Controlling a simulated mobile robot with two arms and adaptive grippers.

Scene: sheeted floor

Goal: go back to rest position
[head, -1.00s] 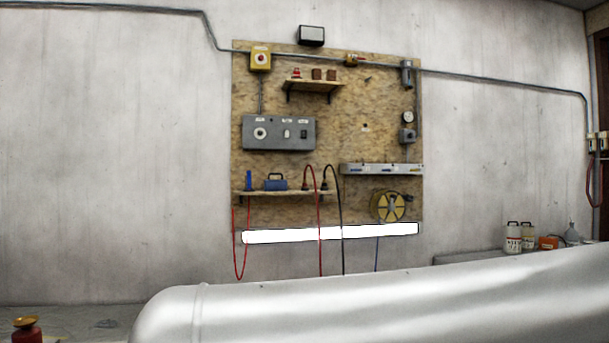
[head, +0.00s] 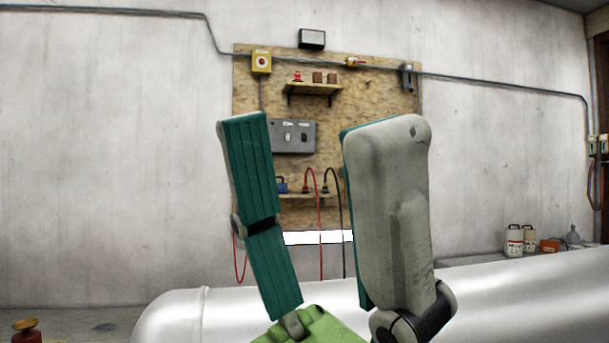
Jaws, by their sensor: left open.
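My left gripper (head: 298,125) is in the lower middle of the head view, its two fingers pointing up. The fingers stand wide apart with nothing between them, so it is open and empty. The fingers have teal pads and grey backs, and a green part shows at their base. The gripper is in front of the wooden wall panel (head: 300,66) and hides part of it. My right gripper is not in view.
A large silver cylinder (head: 220,312) lies across the lower view, behind the gripper. White bottles (head: 514,241) and an orange box (head: 549,245) stand at right. A red and brass object (head: 26,329) is at lower left.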

